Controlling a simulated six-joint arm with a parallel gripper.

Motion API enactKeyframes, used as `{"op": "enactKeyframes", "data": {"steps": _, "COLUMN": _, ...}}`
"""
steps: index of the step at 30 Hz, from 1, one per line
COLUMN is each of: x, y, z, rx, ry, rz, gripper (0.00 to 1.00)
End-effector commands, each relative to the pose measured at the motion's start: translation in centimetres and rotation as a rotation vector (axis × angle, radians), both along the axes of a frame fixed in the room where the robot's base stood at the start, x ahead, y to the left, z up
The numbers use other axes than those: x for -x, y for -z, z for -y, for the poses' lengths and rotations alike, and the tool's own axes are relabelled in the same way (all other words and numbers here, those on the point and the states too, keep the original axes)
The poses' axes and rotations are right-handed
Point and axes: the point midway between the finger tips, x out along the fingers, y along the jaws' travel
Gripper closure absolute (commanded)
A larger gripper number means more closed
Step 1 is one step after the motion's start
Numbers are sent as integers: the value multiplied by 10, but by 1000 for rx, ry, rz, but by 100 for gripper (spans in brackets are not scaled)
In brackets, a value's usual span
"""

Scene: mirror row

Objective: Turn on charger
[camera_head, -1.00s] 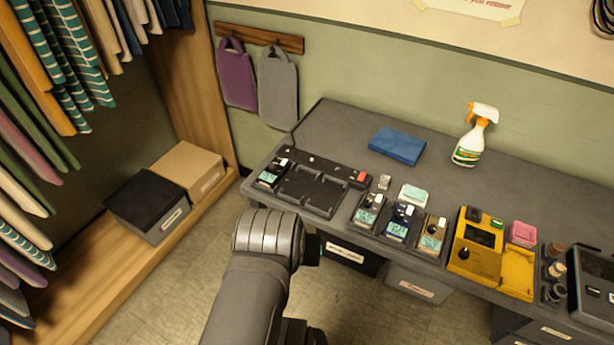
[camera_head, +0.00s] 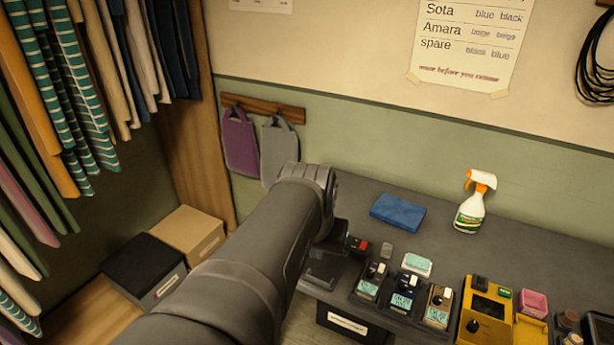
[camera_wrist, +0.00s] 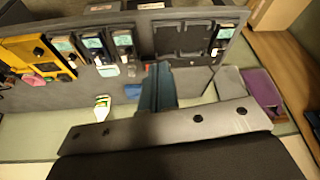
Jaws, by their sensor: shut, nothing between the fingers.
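The charger, which I take to be the dark grey unit with a flat recessed plate, is mostly hidden behind my arm in the head view; part of its plate (camera_head: 325,268) and a red switch (camera_head: 357,244) show. In the wrist view, upside down, the charger plate (camera_wrist: 182,38) is at the top, with a screened device (camera_wrist: 223,36) beside it. My gripper (camera_wrist: 160,68) is shut and empty, its teal-edged fingers pointing toward the charger's edge. Whether it touches the charger cannot be told. In the head view my arm hides the fingers.
Several screened handsets (camera_head: 403,292) stand right of the charger, then a yellow device (camera_head: 485,310). Two pouches hang on the wall at left.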

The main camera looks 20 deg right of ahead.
Motion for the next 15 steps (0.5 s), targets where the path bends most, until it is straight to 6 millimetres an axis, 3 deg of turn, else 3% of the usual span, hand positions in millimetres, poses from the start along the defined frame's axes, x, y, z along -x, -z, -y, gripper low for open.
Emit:
{"op": "enactKeyframes", "data": {"steps": 8, "x": -51, "y": -2, "z": 48, "rx": -34, "ry": 62, "rz": -50, "gripper": 100}}
{"op": "enactKeyframes", "data": {"steps": 15, "x": -92, "y": 8, "z": 93, "rx": -62, "ry": 112, "rz": -87, "gripper": 100}}
